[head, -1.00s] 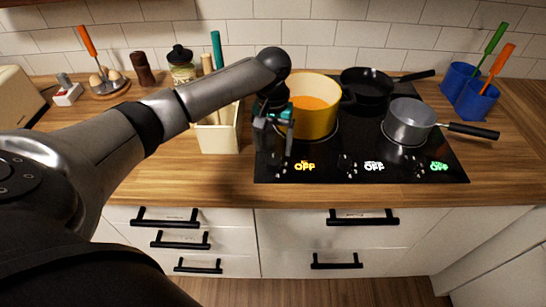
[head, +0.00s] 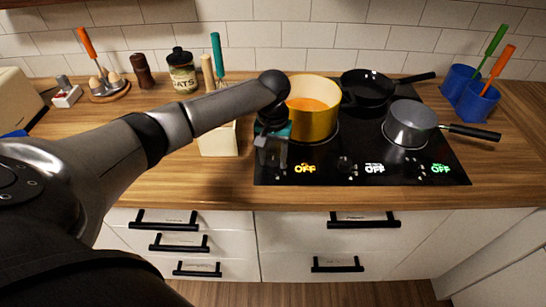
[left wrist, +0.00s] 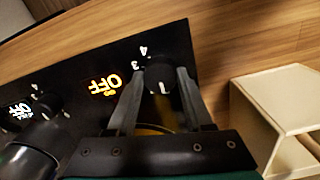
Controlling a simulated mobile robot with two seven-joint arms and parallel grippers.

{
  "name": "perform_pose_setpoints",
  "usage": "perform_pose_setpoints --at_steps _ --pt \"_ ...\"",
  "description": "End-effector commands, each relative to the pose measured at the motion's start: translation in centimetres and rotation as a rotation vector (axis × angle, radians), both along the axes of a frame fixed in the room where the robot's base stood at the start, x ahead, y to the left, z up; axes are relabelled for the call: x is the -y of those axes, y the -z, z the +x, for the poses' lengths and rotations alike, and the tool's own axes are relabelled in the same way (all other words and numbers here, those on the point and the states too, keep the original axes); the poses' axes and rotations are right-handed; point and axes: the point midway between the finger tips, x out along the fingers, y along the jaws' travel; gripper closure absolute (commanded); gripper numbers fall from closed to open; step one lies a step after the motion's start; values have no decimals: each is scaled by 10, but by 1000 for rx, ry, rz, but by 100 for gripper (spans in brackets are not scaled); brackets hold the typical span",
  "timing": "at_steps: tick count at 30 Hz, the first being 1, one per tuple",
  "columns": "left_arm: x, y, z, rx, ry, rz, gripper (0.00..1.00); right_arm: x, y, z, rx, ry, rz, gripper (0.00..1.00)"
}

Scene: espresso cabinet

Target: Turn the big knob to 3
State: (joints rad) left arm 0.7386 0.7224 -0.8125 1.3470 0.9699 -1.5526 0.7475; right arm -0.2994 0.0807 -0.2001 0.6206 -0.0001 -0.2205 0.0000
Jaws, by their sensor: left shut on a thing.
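The black stove (head: 330,171) has several knobs along its front and three lit displays, each reading OFF. My left gripper (head: 270,163) points down at its front left corner. In the left wrist view, my left gripper (left wrist: 157,88) is shut on a round black knob (left wrist: 161,72), with one finger on each side. A white line on the knob points toward the bottom of the picture. Printed numbers 3 and 4 show beside it, and the yellow OFF display (left wrist: 103,84) is next to it. In the head view the gripper hides this knob. My right gripper is not in view.
A yellow pot (head: 318,120) with orange contents stands just behind my left gripper. A black pan (head: 368,90) and a grey saucepan (head: 410,124) are also on the stove. A cream utensil holder (head: 218,142) stands close on the left. The front counter is clear.

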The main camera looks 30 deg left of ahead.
Motion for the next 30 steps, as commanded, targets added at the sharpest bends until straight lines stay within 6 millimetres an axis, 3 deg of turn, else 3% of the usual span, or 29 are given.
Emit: perform_pose_setpoints --at_steps 1,12,20,30 --pt "0 0 0 0 0 1 61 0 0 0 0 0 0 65" --pt "-1 0 0 0 -1 1 100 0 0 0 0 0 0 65" --pt "0 -1 0 -1 19 1 100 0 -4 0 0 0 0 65" --pt "0 -4 -1 -5 207 -1 100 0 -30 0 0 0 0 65"
